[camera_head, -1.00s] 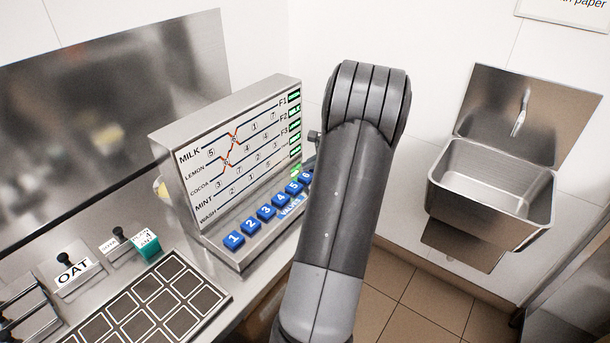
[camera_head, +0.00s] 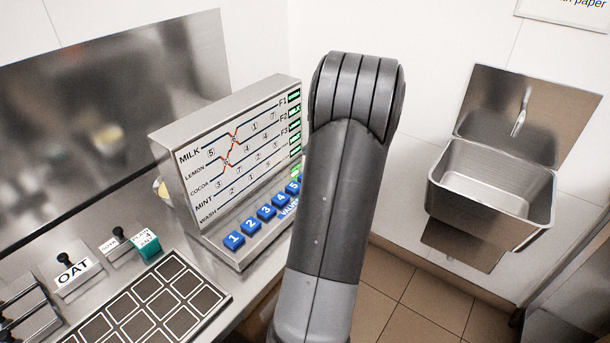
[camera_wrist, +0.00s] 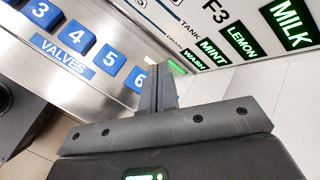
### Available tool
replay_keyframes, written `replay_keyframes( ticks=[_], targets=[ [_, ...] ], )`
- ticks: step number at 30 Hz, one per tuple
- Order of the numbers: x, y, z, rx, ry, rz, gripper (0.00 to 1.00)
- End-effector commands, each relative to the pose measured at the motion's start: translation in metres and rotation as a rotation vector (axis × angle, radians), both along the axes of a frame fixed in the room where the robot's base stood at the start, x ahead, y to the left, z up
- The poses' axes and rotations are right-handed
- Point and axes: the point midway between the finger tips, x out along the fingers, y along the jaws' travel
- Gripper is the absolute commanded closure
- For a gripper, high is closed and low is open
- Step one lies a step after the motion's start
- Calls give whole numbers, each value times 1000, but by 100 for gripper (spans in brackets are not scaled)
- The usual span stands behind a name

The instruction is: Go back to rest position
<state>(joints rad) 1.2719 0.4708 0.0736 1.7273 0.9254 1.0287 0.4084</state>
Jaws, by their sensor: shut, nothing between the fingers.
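My gripper (camera_wrist: 158,88) shows in the wrist view with its fingers together and nothing between them. It is in front of the control panel, near the blue button marked 6 (camera_wrist: 135,79) and the green lit labels. I cannot tell from this view whether it touches the panel. In the head view my arm stands upright in the middle and hides the gripper. The control panel (camera_head: 228,150) stands on the steel counter, left of my arm. Its blue numbered buttons (camera_head: 250,226) run along the base, and my arm covers the far right end.
A steel sink (camera_head: 492,190) hangs on the wall at the right. The counter holds a dark grid tray (camera_head: 150,305), an OAT label (camera_head: 74,274) and a teal block (camera_head: 147,246). Tiled floor (camera_head: 415,295) shows between my arm and the sink.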

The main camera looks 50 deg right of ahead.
Motion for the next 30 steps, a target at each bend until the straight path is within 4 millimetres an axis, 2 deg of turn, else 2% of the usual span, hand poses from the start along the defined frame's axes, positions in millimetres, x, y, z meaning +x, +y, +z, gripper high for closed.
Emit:
replay_keyframes(
  ticks=[15,19,23,27,30],
  targets=[
    [0,0,0,0,1,1,100],
    [9,15,7,-24,10,41,100],
    [32,62,27,-95,43,167,100],
    [53,135,54,-218,87,364,100],
    [60,187,69,-308,112,501,100]
  ],
)
